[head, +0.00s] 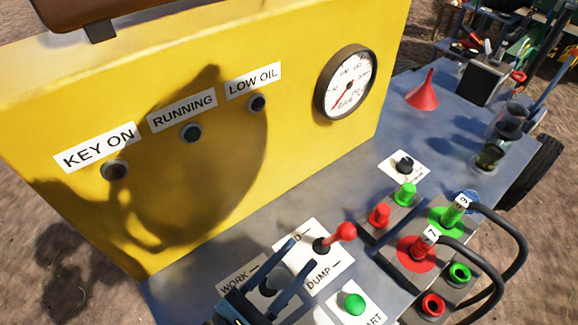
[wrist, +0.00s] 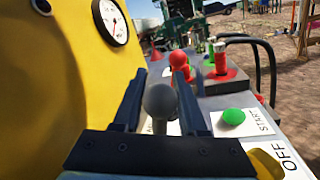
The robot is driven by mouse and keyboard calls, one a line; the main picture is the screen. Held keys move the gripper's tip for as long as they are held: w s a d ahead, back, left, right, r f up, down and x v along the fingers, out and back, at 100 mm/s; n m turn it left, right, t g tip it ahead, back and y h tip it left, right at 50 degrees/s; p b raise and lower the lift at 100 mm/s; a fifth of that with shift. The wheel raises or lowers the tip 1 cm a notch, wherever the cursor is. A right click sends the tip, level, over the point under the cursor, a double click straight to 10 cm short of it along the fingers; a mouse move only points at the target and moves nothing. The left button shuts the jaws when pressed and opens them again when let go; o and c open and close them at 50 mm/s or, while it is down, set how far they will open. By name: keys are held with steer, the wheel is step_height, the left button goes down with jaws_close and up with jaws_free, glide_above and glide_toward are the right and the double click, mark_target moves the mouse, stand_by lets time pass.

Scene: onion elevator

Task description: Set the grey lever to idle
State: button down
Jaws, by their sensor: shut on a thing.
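The grey lever (wrist: 160,102) shows its round grey knob between my gripper's fingers in the wrist view. In the head view a small part of the grey lever (head: 277,277) shows between the dark fingers, beside the label "WORK". My gripper (head: 302,254) is shut on the lever at the front of the blue-grey panel, and its fingers (wrist: 160,80) stand on either side of the knob in the wrist view. The lever's base, its exact angle and much of its label are hidden by the gripper, so I cannot tell its setting.
A red lever (head: 345,231) by the label "DUMP" stands close to the right of my gripper. A green start button (head: 354,303) is nearer the front. The yellow panel (head: 200,170) rises behind. Hoses and red and green couplings (head: 418,248) crowd the right.

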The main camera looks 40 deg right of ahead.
steer(key=shift+s+f, duration=0.1)
steer(key=shift+f, duration=0.05)
steer(key=shift+c, duration=2.3)
jaws_free()
steer(key=shift+a, duration=0.1)
steer(key=b+v, duration=0.1)
steer(key=v, duration=1.1)
steer(key=shift+a, duration=0.4)
steer(key=shift+s, duration=0.1)
